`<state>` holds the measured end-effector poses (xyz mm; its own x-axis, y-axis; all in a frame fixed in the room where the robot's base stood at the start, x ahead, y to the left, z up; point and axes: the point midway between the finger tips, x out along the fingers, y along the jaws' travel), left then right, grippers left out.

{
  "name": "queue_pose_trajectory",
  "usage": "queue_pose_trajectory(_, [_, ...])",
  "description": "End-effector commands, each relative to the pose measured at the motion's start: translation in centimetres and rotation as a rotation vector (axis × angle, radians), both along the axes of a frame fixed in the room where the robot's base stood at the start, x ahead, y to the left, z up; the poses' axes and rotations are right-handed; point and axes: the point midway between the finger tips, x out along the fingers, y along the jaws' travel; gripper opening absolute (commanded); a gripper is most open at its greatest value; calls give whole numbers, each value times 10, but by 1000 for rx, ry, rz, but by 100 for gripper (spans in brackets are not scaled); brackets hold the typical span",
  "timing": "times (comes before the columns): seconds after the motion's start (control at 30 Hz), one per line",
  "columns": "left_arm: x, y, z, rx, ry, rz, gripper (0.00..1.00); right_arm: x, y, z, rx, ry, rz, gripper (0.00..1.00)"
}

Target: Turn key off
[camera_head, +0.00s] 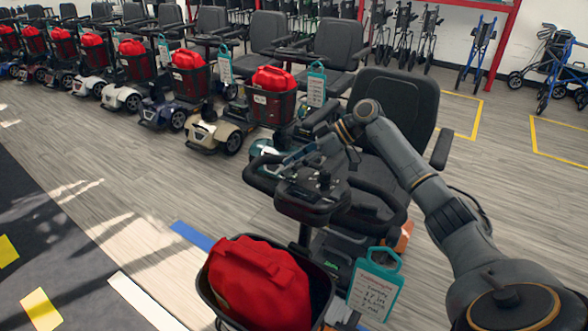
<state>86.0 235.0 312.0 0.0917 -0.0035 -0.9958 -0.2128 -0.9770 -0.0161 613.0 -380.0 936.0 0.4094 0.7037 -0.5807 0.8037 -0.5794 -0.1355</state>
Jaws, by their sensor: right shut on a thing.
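The nearest scooter's control console (312,197), with its looped handlebar, stands in the middle of the head view. My right arm reaches in from the lower right and bends down over the console. My right gripper (296,160) is at the console's far edge, its fingers closed together on the small key there. The key itself is too small and too covered by the fingers to make out. My left gripper is not in the head view.
The same scooter has a black seat (394,105), a front basket with a red bag (262,283) and a teal-framed tag (375,284). More scooters stand in a row to the left and behind. Walkers (478,52) line the back. Open floor lies at the left.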

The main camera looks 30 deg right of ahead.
Motion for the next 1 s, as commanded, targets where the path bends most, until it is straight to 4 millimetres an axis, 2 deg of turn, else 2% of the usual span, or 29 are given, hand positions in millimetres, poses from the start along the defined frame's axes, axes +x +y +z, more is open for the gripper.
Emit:
queue_pose_trajectory(0.53, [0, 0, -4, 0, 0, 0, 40, 0, 1, -2, 0, 1, 28, 1])
queue_pose_trajectory(0.57, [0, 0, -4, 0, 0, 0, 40, -1, 1, -2, 0, 1, 28, 37])
queue_pose_trajectory(0.67, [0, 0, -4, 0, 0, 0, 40, 0, 1, -2, 0, 0, 27, 57])
queue_pose_trajectory(1.0, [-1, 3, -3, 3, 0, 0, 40, -1, -1, 0, 0, -2, 26, 57])
